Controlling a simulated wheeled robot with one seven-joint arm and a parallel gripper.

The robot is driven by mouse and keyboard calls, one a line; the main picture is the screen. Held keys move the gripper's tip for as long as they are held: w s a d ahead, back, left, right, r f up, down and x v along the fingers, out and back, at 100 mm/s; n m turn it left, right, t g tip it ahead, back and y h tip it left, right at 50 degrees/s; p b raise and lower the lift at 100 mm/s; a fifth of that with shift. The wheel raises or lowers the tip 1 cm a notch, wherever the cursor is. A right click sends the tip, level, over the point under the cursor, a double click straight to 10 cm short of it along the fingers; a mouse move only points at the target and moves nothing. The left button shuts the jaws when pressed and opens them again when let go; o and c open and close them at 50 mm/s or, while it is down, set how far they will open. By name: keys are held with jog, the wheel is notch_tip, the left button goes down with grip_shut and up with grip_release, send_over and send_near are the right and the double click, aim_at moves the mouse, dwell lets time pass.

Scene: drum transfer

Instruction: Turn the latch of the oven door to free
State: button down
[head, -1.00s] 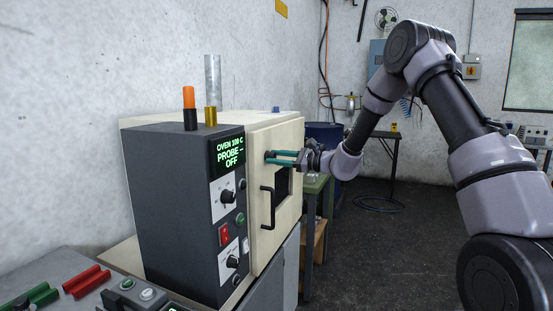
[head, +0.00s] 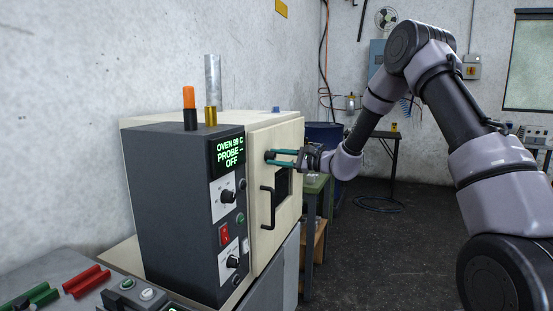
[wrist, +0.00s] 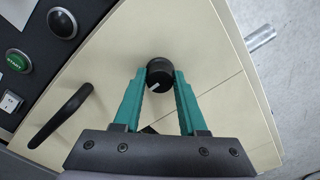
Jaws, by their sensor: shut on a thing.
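The oven (head: 180,200) stands against the left wall, its cream door (head: 290,135) shut. The latch is a round black knob (wrist: 160,75) with a white mark, high on the door. In the wrist view the mark points down and to the left. My gripper (wrist: 161,80) is shut on the latch, with one green finger on each side of it. In the head view the gripper (head: 272,157) reaches the latch from the right, and its fingers partly cover the knob.
A black door handle (wrist: 62,115) is beside my fingers, below the latch.

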jog(key=shift+c, duration=2.3)
grip_release()
jog(key=v, duration=1)
jog(key=shift+d, duration=0.4)
jog(key=shift+s, duration=0.15)
